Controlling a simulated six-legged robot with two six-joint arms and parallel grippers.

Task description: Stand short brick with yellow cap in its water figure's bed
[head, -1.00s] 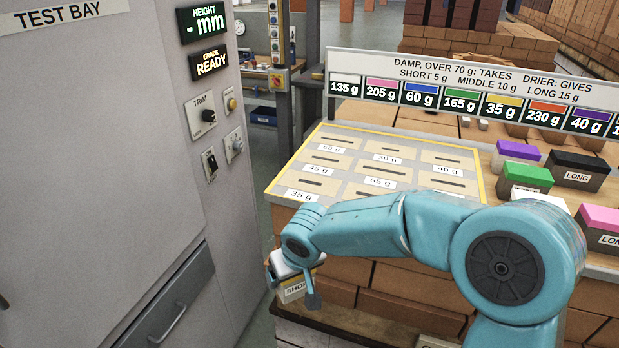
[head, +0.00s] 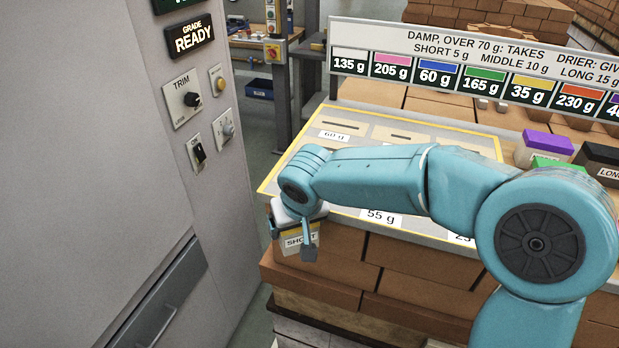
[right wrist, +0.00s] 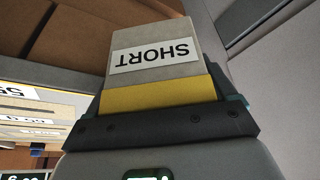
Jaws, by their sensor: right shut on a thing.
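The short brick (head: 297,243) is grey, with a SHORT label; its yellow cap (right wrist: 160,98) shows in the right wrist view, where the brick (right wrist: 155,52) points away from the jaws. My right gripper (head: 297,236) is shut on the cap end and holds the brick off the near left corner of the bed board. The bed board (head: 268,186) has a yellow border and slotted beds with gram labels. Labels reading 60 g (head: 334,135) and 55 g (head: 381,217) show; my arm hides much of the board. The sign's yellow swatch (head: 530,83) stands over 35 g. My left gripper is out of view.
The sign (head: 440,42) stands behind the board and reads short 5 g, with "takes" over 70 g and "gives" for drier. Purple-capped (head: 546,147) and black-capped (head: 598,160) bricks stand at the right. The grey test cabinet (head: 90,190) fills the left.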

